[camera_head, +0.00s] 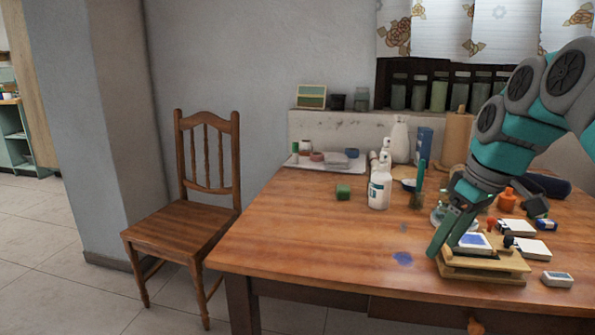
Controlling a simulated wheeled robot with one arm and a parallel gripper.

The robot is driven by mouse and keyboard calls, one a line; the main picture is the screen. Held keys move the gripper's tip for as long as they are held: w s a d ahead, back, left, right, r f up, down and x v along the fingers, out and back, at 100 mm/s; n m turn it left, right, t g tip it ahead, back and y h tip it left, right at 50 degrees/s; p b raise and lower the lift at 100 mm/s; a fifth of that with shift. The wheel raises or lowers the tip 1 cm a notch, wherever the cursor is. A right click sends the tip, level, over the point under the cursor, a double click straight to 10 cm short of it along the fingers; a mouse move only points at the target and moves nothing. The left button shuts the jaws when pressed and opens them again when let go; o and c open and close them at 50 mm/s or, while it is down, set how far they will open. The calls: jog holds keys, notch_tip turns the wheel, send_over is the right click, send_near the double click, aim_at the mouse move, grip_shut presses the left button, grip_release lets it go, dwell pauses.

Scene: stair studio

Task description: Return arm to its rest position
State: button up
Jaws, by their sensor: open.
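My arm reaches in from the right edge, bent over the wooden table (290,235). My gripper (445,248) points down at the table's right part, with its fingers at the left side of a wooden block stand (485,270). I cannot tell whether the fingers touch the stand. A small piece with a blue patch (472,240) lies on the stand, close beside the fingers. No object shows clearly held between the jaws.
A chair (185,225) stands left. The table's left front is clear.

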jog(key=s+a+f+m+g, duration=0.1)
jog(key=s+a+f, duration=0.4)
jog(key=s+a, duration=0.15)
jog(key=s+a+f+m+g+h, duration=0.1)
jog(key=s+a+f+m, duration=0.1)
jog(key=s+f, duration=0.6)
jog(key=s+a+f+m+g+h, duration=0.1)
jog(key=s+a+f+m, duration=0.1)
jog(key=s+f, duration=0.6)
jog(key=s+m, duration=0.1)
jog(key=s, duration=0.3)
jog(key=shift+s+a+g, duration=0.15)
jog(key=shift+a+g, duration=0.25)
